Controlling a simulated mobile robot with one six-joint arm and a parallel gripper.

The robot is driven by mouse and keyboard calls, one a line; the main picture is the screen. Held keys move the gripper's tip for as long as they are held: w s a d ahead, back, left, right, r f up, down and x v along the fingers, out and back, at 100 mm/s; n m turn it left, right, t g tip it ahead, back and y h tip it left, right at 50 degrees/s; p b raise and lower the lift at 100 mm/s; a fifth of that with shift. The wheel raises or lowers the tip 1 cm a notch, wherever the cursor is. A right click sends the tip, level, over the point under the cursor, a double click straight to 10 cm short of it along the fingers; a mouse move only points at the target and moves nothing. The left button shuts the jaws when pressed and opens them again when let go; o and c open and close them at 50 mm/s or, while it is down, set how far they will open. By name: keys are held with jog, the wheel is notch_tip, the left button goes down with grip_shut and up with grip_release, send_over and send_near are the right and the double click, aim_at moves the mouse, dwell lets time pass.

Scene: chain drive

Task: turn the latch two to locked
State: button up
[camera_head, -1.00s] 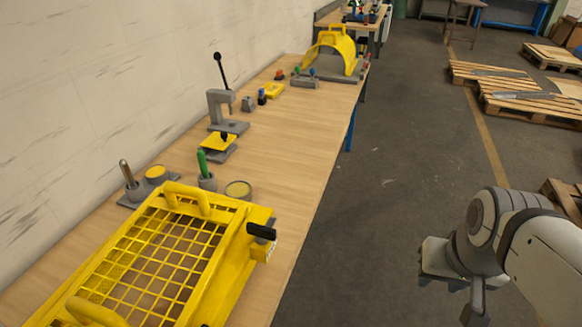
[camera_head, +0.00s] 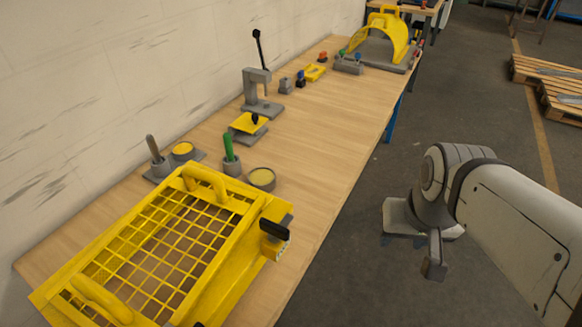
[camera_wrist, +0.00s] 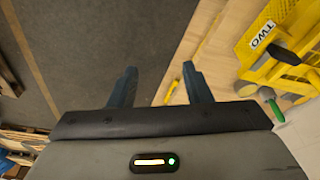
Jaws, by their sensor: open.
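Latch two shows as a black handle (camera_head: 274,229) on the right side of the yellow mesh guard (camera_head: 222,270), at the near end of the bench. My gripper (camera_head: 411,254) is over the floor, to the right of the bench and apart from the latch. In the wrist view its two fingers (camera_wrist: 160,84) are spread with nothing between them. The latch's pivot and any locked mark cannot be made out.
A yellow hood (camera_head: 388,35) is at the far end. The bench's right strip and the floor beside it are clear.

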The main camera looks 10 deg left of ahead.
aim_at(274, 226)
jog(key=o, duration=0.6)
jog(key=w+a+b, duration=0.1)
jog(key=w+a, duration=0.1)
jog(key=a, duration=0.1)
jog(key=w+a+m+g+b, duration=0.1)
jog(key=w+a, duration=0.1)
jog(key=a, duration=0.2)
jog(key=w+a+f+m+b, duration=0.1)
jog(key=w+a, duration=0.1)
jog(key=a, duration=0.2)
jog(key=shift+a+g, duration=0.25)
jog(key=shift+g, duration=0.05)
jog(key=o, duration=0.4)
jog(key=a, duration=0.4)
jog(key=w+a+f+m+g+b, duration=0.1)
jog(key=a, duration=0.3)
jog(key=a+f+m+b, duration=0.1)
jog(key=a, duration=0.3)
jog(key=shift+w+a, duration=0.4)
jog(key=shift+a+f+m, duration=0.1)
jog(key=shift+f+m, duration=0.2)
jog(key=shift+f, duration=0.05)
notch_tip(274, 226, down, 7)
jog(key=shift+r, duration=0.1)
jog(key=shift+c, duration=0.2)
